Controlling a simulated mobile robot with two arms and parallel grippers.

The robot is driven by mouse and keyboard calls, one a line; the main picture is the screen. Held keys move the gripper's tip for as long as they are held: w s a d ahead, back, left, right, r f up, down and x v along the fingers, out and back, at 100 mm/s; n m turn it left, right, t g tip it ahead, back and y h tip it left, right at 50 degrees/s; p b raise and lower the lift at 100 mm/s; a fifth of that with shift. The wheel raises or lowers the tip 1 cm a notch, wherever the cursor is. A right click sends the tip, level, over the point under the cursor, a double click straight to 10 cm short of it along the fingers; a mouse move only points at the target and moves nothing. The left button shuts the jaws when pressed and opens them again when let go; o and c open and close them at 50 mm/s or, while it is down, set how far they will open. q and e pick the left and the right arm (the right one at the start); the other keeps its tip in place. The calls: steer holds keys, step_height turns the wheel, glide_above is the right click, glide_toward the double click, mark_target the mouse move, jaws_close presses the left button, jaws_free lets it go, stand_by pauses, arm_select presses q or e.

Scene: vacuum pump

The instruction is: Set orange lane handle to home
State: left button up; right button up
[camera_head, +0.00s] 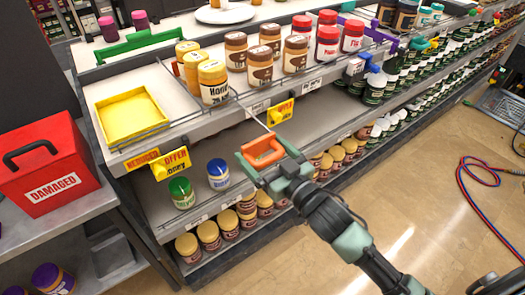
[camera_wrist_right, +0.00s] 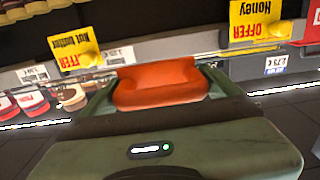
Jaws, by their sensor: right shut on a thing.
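The orange lane handle (camera_head: 264,146) is in front of the shelf's front edge, out over the aisle. A thin rod runs from it back toward the top shelf, between the honey jars (camera_head: 213,82) and the brown-labelled jars (camera_head: 260,66). My right gripper (camera_head: 262,154) is shut on the orange handle, with a green finger on each side. In the right wrist view the orange handle (camera_wrist_right: 158,84) fills the space between the fingers. My left gripper is not in view.
A green handle (camera_head: 140,43) lies at the top shelf's left; a purple handle (camera_head: 370,33) is right of the red-labelled jars (camera_head: 327,43). Yellow offer tags (camera_head: 280,113) hang on the shelf edge. A yellow tray (camera_head: 131,115) and a red DAMAGED box (camera_head: 45,165) stand left.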

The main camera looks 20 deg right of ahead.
steer(key=x, duration=0.9)
steer(key=shift+f, duration=0.1)
steer(key=o, duration=1.8)
steer(key=shift+c, duration=0.2)
steer(key=shift+v, duration=3.85)
